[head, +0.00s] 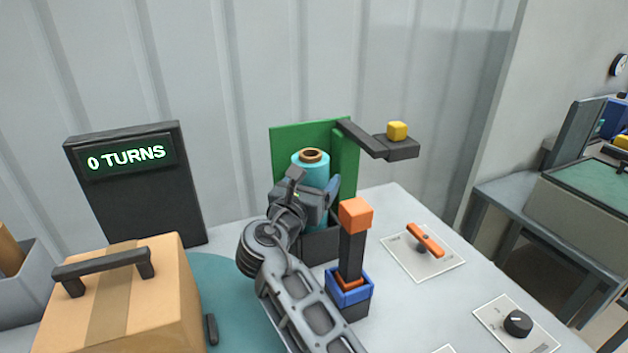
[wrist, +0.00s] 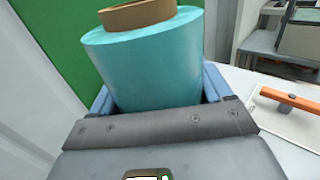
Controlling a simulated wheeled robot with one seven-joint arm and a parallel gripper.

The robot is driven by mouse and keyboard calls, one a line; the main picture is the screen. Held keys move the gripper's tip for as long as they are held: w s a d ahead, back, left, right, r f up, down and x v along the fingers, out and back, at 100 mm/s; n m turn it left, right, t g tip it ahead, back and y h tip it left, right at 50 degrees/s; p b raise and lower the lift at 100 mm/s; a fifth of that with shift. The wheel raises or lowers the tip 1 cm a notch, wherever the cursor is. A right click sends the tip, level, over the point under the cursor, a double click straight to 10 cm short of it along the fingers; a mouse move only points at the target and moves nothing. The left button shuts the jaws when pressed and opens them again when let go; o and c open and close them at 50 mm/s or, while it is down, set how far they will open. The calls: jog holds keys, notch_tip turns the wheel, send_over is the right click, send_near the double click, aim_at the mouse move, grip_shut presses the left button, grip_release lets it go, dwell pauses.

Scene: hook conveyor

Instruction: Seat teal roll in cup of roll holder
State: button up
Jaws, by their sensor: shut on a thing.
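The teal roll (head: 310,165) stands upright with a brown core at its top, in front of a green panel (head: 285,145). My gripper (head: 310,195) is shut on the teal roll from the near side. In the wrist view the teal roll (wrist: 145,60) fills the space between the two blue fingers (wrist: 212,82). The roll holder's dark cup (head: 322,243) shows below the roll at the base of the green panel. My arm hides part of the cup and the roll's lower end, so I cannot tell whether the roll rests inside it.
A dark arm with a yellow cube (head: 397,130) juts right from the green panel. An orange-topped post (head: 355,215) in a blue collar stands close right of my arm. A cardboard box (head: 125,295) is at left, below a "0 TURNS" display (head: 125,158). An orange-handled switch (head: 425,240) lies right.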

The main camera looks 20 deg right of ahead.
jog(key=shift+f, duration=0.4)
dwell(0.3)
jog(key=o, duration=1.5)
jog(key=shift+f, duration=0.15)
